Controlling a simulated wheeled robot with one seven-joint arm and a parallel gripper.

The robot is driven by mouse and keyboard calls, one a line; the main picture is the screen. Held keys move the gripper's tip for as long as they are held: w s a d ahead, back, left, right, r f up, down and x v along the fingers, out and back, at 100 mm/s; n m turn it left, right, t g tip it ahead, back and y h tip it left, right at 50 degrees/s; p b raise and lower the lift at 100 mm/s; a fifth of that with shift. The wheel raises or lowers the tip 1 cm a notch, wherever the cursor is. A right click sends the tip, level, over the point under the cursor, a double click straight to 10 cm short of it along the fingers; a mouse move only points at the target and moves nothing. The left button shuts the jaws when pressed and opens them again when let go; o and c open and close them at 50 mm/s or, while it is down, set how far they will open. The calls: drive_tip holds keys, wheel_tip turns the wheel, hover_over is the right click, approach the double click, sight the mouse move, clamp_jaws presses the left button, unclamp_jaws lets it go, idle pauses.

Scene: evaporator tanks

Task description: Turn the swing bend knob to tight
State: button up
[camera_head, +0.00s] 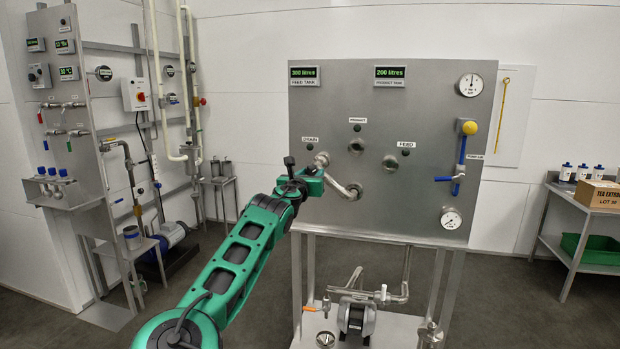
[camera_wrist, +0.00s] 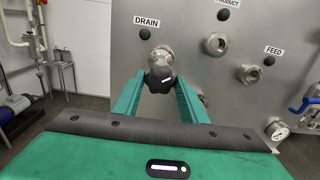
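The swing bend (camera_head: 340,187) is a short bent metal pipe on the front of the steel panel, running from the DRAIN port down to a lower port. Its dark knob (camera_wrist: 159,79) with a white mark shows in the wrist view, in front of the DRAIN port. My gripper (camera_wrist: 159,74) is open, with one green finger on each side of the knob. I cannot tell whether the fingertips touch it or stop just short. In the head view my gripper (camera_head: 320,173) is at the bend's upper end and hides the knob.
The PRODUCT port (camera_head: 356,146) and FEED port (camera_head: 390,162) stick out of the panel (camera_head: 430,120) to the right. A pump (camera_head: 356,318) stands below. Open floor lies left of the stand.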

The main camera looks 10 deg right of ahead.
drive_tip(key=shift+c, duration=1.1)
drive_tip(key=shift+a, duration=0.1)
